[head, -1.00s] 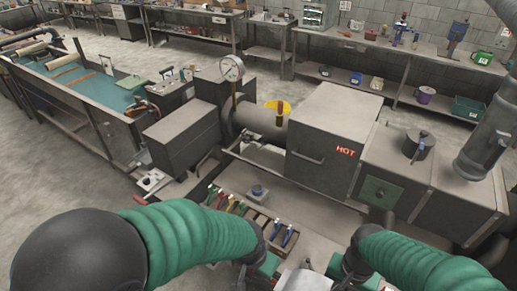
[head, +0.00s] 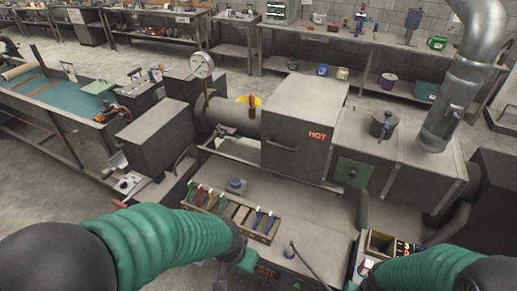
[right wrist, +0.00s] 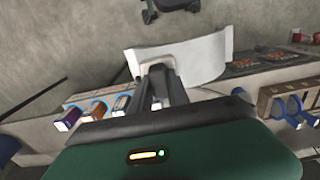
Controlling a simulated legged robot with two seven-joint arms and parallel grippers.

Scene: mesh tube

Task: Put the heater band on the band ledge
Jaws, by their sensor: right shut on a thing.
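A pale curved plate, which I take for the heater band (right wrist: 205,60), shows in the right wrist view. My right gripper (right wrist: 158,75) is shut on its near edge, and the band extends to both sides beyond the fingers. In the head view the right gripper and the band cannot be made out; the right arm comes in at the bottom right. My left gripper (head: 240,262) is near the bottom middle of the head view, in front of the tool tray; its fingers are not clear. I cannot tell which surface is the band ledge.
A tool tray (head: 268,234) with several coloured-handled tools sits on the lower deck. Behind it stand the box marked HOT (head: 300,140), the barrel (head: 220,118) and a gauge (head: 202,66). An open box (head: 380,244) stands near my right arm. A metal duct (head: 470,60) rises at right.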

